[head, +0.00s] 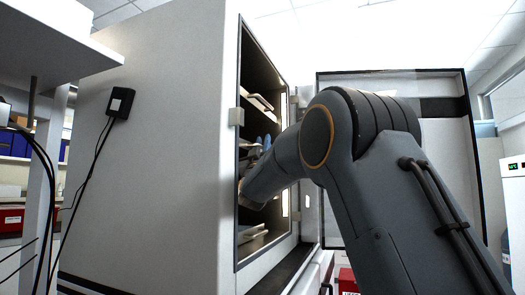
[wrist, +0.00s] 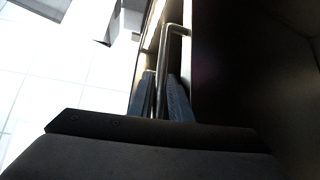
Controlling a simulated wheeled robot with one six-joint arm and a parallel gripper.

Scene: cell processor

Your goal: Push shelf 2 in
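The white cell processor cabinet (head: 165,150) stands open at its front, with several shelves inside. An upper shelf (head: 258,101) shows its front edge near the opening. A lower shelf (head: 252,235) shows near the bottom. My arm reaches into the opening between them, and my gripper's bluish fingers (head: 266,143) show at middle height, partly hidden by the arm. In the wrist view my gripper (wrist: 161,82) has its two fingers on either side of a metal shelf handle (wrist: 176,29). I cannot tell whether they press on it. Which shelf is number 2 is not marked.
The cabinet's open door (head: 472,165) stands behind my arm on the right. A black box (head: 120,104) with a cable is fixed to the cabinet's side. A white bench (head: 50,45) is at the left. The cabinet's opening frame (head: 238,118) is close to my arm.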

